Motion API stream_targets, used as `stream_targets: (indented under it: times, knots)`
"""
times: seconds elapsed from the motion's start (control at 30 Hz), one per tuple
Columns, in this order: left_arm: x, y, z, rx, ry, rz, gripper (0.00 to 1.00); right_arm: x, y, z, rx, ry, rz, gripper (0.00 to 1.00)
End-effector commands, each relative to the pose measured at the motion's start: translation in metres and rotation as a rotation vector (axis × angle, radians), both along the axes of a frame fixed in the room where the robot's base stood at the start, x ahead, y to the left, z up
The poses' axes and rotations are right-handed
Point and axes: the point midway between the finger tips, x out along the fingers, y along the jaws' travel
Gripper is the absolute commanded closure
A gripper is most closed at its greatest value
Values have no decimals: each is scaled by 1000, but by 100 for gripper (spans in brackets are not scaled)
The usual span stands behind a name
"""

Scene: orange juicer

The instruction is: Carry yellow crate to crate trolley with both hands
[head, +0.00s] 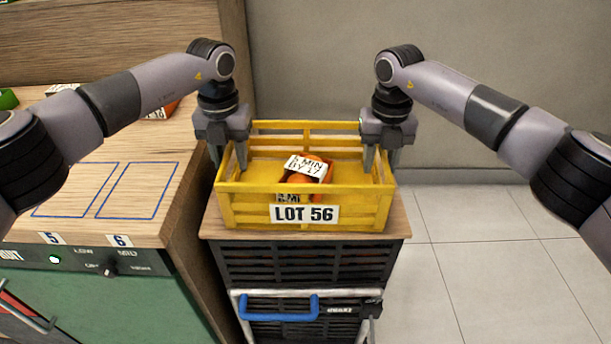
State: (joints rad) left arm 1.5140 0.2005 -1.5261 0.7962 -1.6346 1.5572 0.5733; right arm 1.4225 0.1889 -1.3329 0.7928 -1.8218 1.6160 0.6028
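The yellow crate (248,212) with a "LOT 56" label sits level on a wooden top (398,222) over a dark slatted stand (310,262). Inside it lies an orange item (325,172) with a white label. My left gripper (228,158) is at the crate's left side wall, its fingers apart, one outside the wall and one inside. My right gripper (381,160) is at the right side wall in the same way, fingers apart on either side. Whether the fingers touch the walls cannot be told. I cannot tell for certain which thing is the crate trolley.
A wooden counter (130,205) with blue outlined squares stands close on the left, above a green front with knobs. A blue handle (280,308) and pale metal frame show low in front of the stand. Tiled floor (480,250) on the right is clear; a grey wall is behind.

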Motion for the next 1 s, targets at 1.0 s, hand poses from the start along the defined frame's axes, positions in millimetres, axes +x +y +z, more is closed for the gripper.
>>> stream_targets:
  times: [1.0]
  knots:
    - [0,0,108,-1,-1,0,62,1,0,62,1,-5,0,62]
